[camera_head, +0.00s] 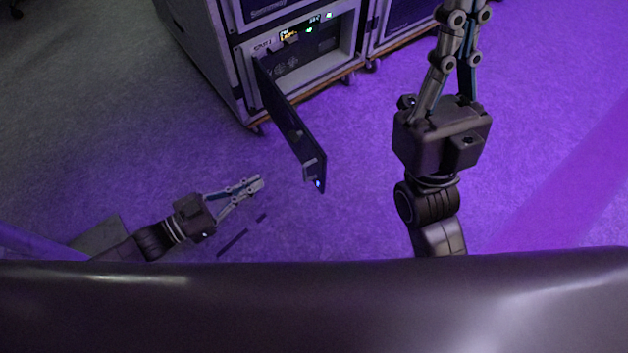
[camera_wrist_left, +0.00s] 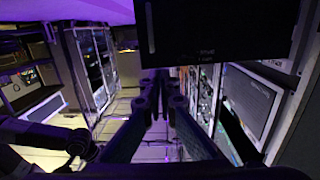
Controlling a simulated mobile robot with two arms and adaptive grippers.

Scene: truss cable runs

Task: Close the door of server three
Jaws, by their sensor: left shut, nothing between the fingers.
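The dark door (camera_head: 294,125) of the lower server bay stands wide open. It is hinged at the left side of the bay and juts out toward me, with a small blue light near its free end. My left gripper (camera_head: 258,183) is shut and empty, to the left of the door's free end and apart from it. In the left wrist view the shut fingers (camera_wrist_left: 160,78) point ahead, and a dark panel (camera_wrist_left: 215,30), apparently the door, fills the upper right. My right gripper (camera_head: 462,8) is at the top right, away from the door; its tips are at the frame edge.
The server bay (camera_head: 318,50) shows small lit displays inside its pale case. The case (camera_head: 222,60) stands on a wheeled base, with another case (camera_head: 400,20) to its right. Purple-lit floor (camera_head: 350,215) is clear around the door. Rack units line both sides in the wrist view.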

